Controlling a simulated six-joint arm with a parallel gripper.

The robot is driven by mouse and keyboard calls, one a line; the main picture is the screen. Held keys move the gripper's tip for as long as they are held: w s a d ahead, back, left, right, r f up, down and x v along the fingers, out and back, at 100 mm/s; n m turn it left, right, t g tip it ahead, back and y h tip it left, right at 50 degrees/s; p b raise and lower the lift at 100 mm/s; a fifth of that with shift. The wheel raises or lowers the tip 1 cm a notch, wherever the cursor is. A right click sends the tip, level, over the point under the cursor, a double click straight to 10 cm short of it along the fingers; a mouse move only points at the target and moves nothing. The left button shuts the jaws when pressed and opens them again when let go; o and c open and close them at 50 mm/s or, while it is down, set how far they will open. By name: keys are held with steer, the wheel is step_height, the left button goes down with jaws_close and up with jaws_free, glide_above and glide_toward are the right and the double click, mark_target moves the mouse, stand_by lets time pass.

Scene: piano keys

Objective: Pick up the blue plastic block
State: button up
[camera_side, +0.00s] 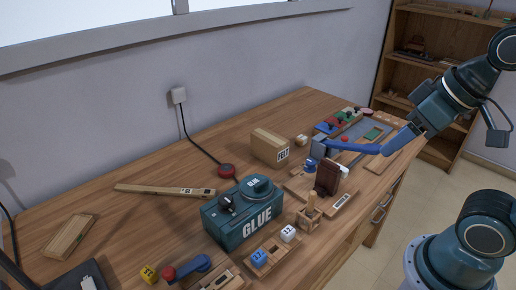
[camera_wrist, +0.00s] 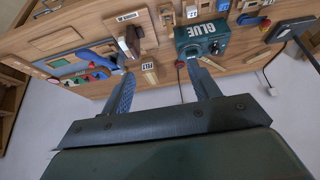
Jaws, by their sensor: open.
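A small blue block (camera_side: 259,257) with a white mark sits in a wooden tray (camera_side: 281,262) in front of the green GLUE box (camera_side: 243,222). Another small blue piece (camera_side: 309,166) lies farther back, beside a dark brown upright piece. I cannot tell which one is the plastic block. My gripper (camera_side: 355,148) is above the right part of the desk, with nothing visible between its fingers. In the wrist view my gripper (camera_wrist: 161,72) has its two fingers spread wide, over the side of the desk with the GLUE box (camera_wrist: 203,36).
A cardboard box (camera_side: 269,146) and a red button (camera_side: 226,170) with a cable stand toward the wall. A long wooden bar (camera_side: 165,191) lies at the left. Coloured pieces crowd the far right end. Bare desk shows around the bar.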

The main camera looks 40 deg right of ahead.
steer(key=shift+c, duration=0.9)
steer(key=m+g, duration=0.6)
steer(key=m, duration=1.2)
glide_above(257, 255)
step_height(257, 255, down, 15)
steer(key=shift+f, duration=4.25)
